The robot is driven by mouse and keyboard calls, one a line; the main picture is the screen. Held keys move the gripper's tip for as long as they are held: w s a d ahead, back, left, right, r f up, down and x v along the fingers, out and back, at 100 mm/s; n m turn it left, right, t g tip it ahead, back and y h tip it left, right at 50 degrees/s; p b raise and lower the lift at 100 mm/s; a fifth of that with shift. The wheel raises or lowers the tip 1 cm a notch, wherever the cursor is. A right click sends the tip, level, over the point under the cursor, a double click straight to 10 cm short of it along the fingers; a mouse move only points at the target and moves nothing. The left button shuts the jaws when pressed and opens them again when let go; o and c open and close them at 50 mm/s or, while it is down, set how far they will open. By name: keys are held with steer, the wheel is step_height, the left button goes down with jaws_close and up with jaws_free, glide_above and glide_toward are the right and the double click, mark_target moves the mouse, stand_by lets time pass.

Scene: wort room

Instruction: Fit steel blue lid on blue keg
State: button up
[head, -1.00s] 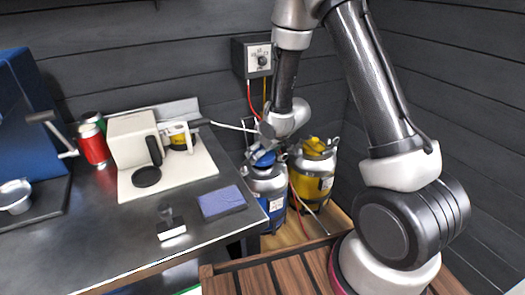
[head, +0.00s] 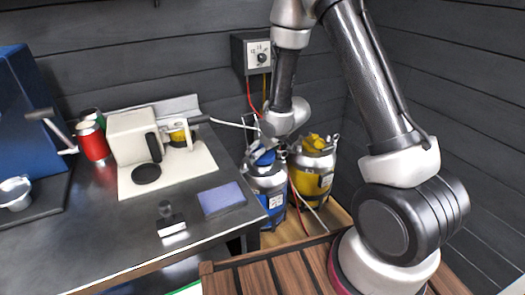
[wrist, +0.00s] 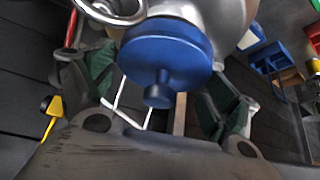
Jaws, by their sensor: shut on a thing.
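The steel blue lid (head: 263,157) is a round blue disc with a knob, seen right at the top of the blue keg (head: 268,184). The keg is a silver vessel with a blue lower part, standing on the floor beyond the bench. In the wrist view the lid (wrist: 168,52) fills the space between the green-padded fingers of my gripper (wrist: 160,88), which is shut on it. The silver keg top (wrist: 215,20) shows just behind the lid. My arm partly hides this spot in the head view, so I cannot tell whether the lid is seated.
A yellow keg (head: 312,168) with a yellow top stands close on the right. A steel bench (head: 110,235) stands on the left, holding a purple-blue pad (head: 221,198) and a white board (head: 195,172). Hoses hang from a wall box (head: 258,55) near the kegs.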

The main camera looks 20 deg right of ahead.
steer(key=shift+f, duration=0.5)
steer(key=shift+f, duration=0.3)
steer(key=shift+d+f, duration=0.1)
steer(key=shift+f, duration=0.4)
stand_by(1.2)
steer(key=o, duration=1)
steer(key=shift+c, duration=0.2)
steer(key=shift+r, duration=3.5)
